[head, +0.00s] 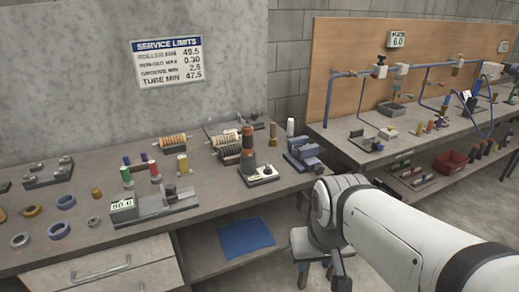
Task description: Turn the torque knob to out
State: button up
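No knob in the head view carries a readable torque label, so I cannot tell which one is the torque knob. A small tester (262,176) with a pale base, a dark and orange stack and a small dark dial stands near the bench's front edge. Left of it, a grey gauge (160,204) with a lit readout and a dark knob-like part sits on the same bench. My gripper (342,284) hangs low at the end of my white arm, right of the bench and apart from both devices. Its fingertips are too small and cut off to judge.
The grey bench (95,239) holds rings, spools and roller racks. A blue vise-like block (304,155) stands at its right end. A stool (303,240) is beside my arm. A second bench (345,145) with blue piping stands at the right.

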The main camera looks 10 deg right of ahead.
aim_at(268, 170)
jog(key=u, duration=0.1)
jog(key=i, duration=0.9)
jog(key=z, duration=0.1)
